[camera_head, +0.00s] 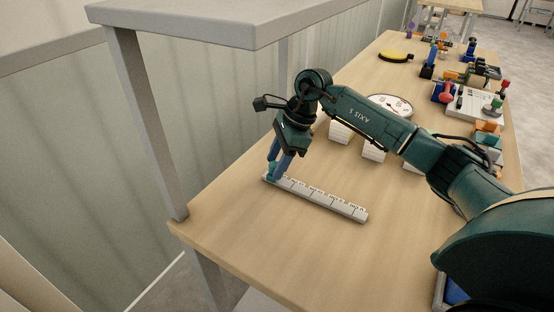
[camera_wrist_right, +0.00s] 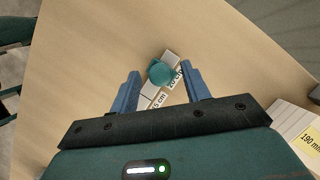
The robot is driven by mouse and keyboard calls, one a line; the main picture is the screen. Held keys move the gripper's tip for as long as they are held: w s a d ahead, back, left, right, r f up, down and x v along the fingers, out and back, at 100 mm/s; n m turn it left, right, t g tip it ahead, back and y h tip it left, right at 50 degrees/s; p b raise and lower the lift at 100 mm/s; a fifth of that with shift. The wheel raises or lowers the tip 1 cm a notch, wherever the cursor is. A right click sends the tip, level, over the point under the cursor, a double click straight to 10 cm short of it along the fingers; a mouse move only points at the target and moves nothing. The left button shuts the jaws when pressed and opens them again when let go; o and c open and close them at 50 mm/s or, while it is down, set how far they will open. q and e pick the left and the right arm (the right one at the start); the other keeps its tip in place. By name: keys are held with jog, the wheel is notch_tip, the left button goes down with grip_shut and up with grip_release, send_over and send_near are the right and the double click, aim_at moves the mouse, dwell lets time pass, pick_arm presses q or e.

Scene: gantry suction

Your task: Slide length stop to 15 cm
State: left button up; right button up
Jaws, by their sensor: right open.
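The length stop's ruler (camera_head: 322,198) is a long white scale bar lying on the wooden table in the head view. The teal stop knob (camera_wrist_right: 160,72) sits at the bar's far-left end in the head view, partly hidden by my fingers. In the right wrist view it is close to a "20 cm" mark, with another label ending in "5 cm" (camera_wrist_right: 158,103) nearer to me. My right gripper (camera_head: 277,172) is open, pointing down at that end. In the right wrist view its blue fingers (camera_wrist_right: 163,84) stand on either side of the knob, with gaps. My left gripper is not seen.
A grey metal shelf frame (camera_head: 150,120) stands at the table's left edge. White blocks (camera_head: 340,132) and a round dial (camera_head: 392,104) stand behind my right arm. Several coloured devices (camera_head: 470,95) fill the far right. The table (camera_head: 255,232) in front of the bar is clear.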

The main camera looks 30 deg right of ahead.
jog(key=shift+f, duration=0.15)
jog(key=shift+c, duration=0.4)
grip_shut()
